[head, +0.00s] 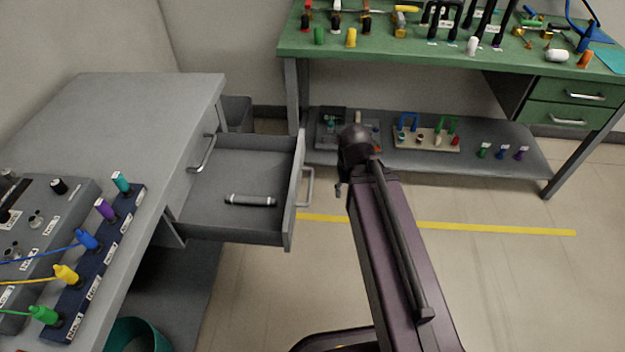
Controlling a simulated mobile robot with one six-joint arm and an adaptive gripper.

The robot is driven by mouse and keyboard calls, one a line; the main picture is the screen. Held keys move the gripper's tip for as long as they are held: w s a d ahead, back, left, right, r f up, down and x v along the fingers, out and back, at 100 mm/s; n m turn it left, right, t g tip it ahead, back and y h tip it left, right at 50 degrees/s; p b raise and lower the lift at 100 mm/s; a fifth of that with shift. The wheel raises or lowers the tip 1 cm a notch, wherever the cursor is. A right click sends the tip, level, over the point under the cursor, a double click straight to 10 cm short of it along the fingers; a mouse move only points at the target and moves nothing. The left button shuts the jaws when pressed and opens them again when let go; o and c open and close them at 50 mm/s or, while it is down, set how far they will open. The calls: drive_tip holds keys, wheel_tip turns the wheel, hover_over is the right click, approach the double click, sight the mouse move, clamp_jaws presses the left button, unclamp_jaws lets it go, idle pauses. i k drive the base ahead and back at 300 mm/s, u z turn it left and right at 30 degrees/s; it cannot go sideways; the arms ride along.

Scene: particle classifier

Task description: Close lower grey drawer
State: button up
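The lower grey drawer (212,218) of the grey desk is pulled far out to the right in the head view. Its silver handle (308,187) is on the front panel (294,205), facing right. A small grey cylinder with dark ends (250,200) lies inside the drawer. My arm rises from the bottom to the right of the drawer. A small dark part at its far end, probably my gripper (341,188), is right of the handle with a visible gap. The fingers are too small and hidden to read.
The upper drawer, with a silver handle (203,152), is shut. The grey desktop (130,110) holds a control box and a row of coloured plugs. A green workbench (400,52) with a loaded lower shelf (480,165) stands behind. Open floor lies to the right.

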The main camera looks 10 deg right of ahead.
sight(238, 164)
drive_tip(key=z, duration=1.75)
drive_tip(key=i, duration=0.35)
drive_tip(key=u, duration=3.5)
drive_tip(key=i, duration=0.1)
drive_tip(key=z, duration=1.15)
